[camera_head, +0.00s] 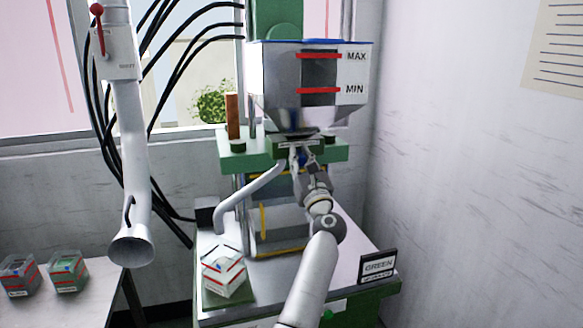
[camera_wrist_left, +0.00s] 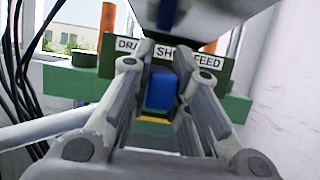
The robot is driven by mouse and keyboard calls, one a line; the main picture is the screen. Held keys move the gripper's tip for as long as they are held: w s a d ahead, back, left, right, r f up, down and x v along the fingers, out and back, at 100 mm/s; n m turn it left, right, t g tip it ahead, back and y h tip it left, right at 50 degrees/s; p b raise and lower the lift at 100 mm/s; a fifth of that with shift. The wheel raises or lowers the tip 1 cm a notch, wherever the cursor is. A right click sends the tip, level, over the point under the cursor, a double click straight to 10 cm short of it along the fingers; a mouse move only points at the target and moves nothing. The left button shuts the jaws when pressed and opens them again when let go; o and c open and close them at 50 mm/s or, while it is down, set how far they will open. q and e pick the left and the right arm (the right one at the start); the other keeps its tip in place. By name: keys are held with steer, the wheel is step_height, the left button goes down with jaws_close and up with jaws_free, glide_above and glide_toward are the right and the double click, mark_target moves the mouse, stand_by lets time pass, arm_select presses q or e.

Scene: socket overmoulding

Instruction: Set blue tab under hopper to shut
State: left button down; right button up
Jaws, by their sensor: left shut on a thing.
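The hopper (camera_head: 274,85) is a metal funnel with red MAX and MIN bars, above a green machine bracket. Under it, a dark green plate (camera_wrist_left: 107,69) carries the labels DRAIN, SHUT and FEED, partly covered by my fingers. The blue tab (camera_wrist_left: 160,91) shows between the fingers of my left gripper (camera_wrist_left: 163,80), which is shut on it. In this view the tab lies below the SHUT label (camera_wrist_left: 167,52); its exact alignment cannot be told. In the head view my left gripper (camera_head: 301,160) is just under the hopper, hiding the tab. My right gripper is not in view.
A white curved pipe (camera_head: 245,194) runs left of my gripper. A grey suction hose (camera_head: 131,170) hangs at left, near two small boxes. A wall is close on the right.

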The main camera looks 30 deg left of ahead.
arm_select(q)
steer(key=shift+w+d, duration=0.4)
steer(key=shift+w, duration=0.1)
steer(key=c, duration=1.4)
jaws_free()
steer(key=shift+o, duration=0.2)
steer(key=shift+s, duration=0.1)
steer(key=v, duration=0.7)
steer(key=shift+s+d+f, duration=0.1)
steer(key=shift+f, duration=0.05)
